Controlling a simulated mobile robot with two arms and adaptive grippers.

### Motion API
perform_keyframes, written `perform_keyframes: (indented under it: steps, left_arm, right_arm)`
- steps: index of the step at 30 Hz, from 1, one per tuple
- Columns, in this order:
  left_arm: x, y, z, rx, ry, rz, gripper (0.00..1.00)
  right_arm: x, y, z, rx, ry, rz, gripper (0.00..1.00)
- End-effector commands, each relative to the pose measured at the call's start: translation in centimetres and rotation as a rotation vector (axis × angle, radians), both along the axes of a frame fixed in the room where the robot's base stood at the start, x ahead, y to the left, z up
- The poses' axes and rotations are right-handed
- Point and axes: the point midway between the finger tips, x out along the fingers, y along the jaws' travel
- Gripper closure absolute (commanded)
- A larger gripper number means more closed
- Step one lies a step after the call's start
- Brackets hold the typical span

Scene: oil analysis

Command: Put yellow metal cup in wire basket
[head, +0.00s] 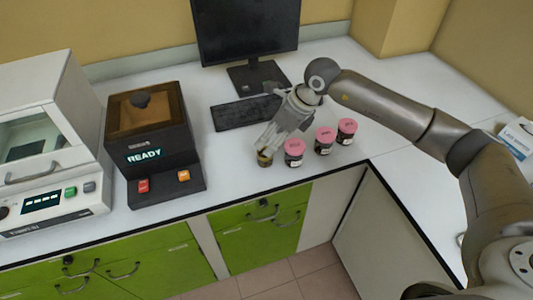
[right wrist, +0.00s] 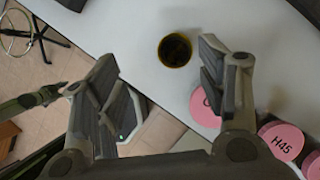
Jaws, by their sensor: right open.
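The yellow metal cup (head: 265,161) stands upright on the white counter near its front edge, left of the pink-lidded jars. My right gripper (head: 270,143) reaches down just above and behind it and partly hides it in the head view. In the right wrist view the cup (right wrist: 175,50) shows a yellow rim and a dark inside, just ahead of the fingers. My right gripper (right wrist: 158,64) is open and empty there, with the cup nearer the right finger.
Three pink-lidded jars (head: 294,153) stand in a row right of the cup, one close beside it. A black machine marked READY (head: 150,157) and a white machine (head: 45,140) stand at left. A keyboard (head: 245,113) and monitor (head: 245,30) are behind. The counter at right is mostly clear.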

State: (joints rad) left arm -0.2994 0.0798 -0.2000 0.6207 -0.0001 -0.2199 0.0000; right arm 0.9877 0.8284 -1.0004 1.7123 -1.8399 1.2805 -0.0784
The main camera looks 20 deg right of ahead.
Motion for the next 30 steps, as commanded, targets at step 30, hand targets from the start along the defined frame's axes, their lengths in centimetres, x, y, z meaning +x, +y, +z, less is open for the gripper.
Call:
perform_keyframes:
  steps: [30]
  left_arm:
    - [-0.1,0.0,3.9,0.0,0.002,0.0,0.66]
  right_arm:
    - [2.6,1.1,-9.8,-0.09,0.001,-0.005,0.35]
